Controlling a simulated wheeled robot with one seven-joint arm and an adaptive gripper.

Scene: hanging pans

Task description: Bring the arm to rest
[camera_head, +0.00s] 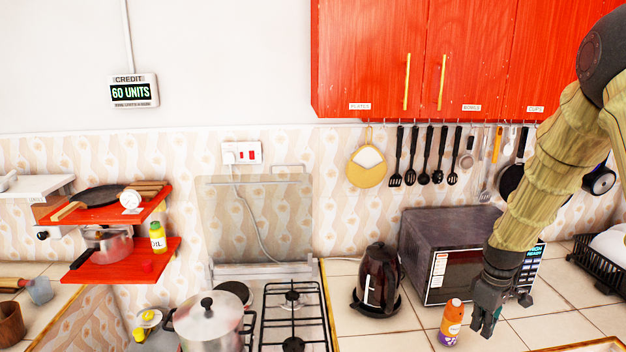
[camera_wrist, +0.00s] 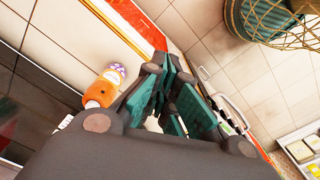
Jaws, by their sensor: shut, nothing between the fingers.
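My arm reaches down from the upper right in the head view, over the counter in front of the microwave. My gripper (camera_head: 484,330) points downward and is shut, with nothing held. In the wrist view its dark fingers with green pads (camera_wrist: 172,88) come together and show no object between them. An orange bottle with a purple lower part (camera_head: 451,322) stands on the counter just left of my gripper. The bottle also shows in the wrist view (camera_wrist: 102,89), beside the fingers and apart from them.
A microwave (camera_head: 440,275) stands behind my gripper, with a dark kettle (camera_head: 378,280) to its left. A lidded pot (camera_head: 208,322) sits by the stove (camera_head: 291,312). A dish rack (camera_head: 590,262) stands at the right. Utensils (camera_head: 425,155) hang under red cabinets (camera_head: 415,60).

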